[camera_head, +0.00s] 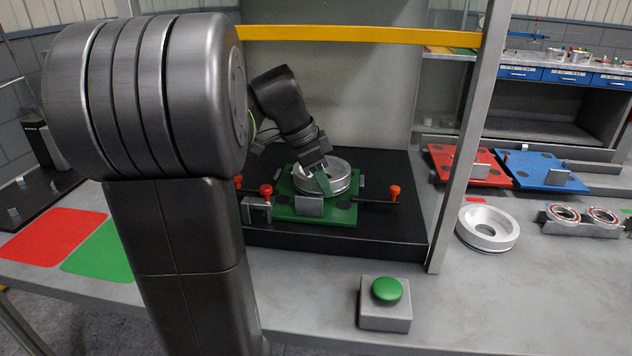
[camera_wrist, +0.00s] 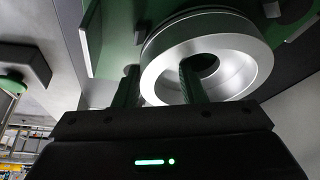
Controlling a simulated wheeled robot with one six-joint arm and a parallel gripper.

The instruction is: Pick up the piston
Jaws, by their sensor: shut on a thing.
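The piston (camera_head: 340,172) is a silver metal ring with a central hole. It sits on or just above the green pallet (camera_head: 330,217) in the press bay. My gripper (camera_head: 322,182) reaches down to the left side of the piston. In the wrist view, the piston (camera_wrist: 235,62) fills the upper middle, and my gripper (camera_wrist: 160,77) is shut across its ring wall, with one green finger in the central hole and the other outside the rim. I cannot tell whether the piston is clear of the pallet.
Red-knobbed clamps (camera_head: 394,191) flank the green pallet. A frame post (camera_head: 465,150) and yellow bar (camera_head: 360,35) border the bay. A second silver ring (camera_head: 487,228), red pallet (camera_head: 470,163), blue pallet (camera_head: 540,170) and bearing holder (camera_head: 582,221) are at right. A green button (camera_head: 387,290) stands in front.

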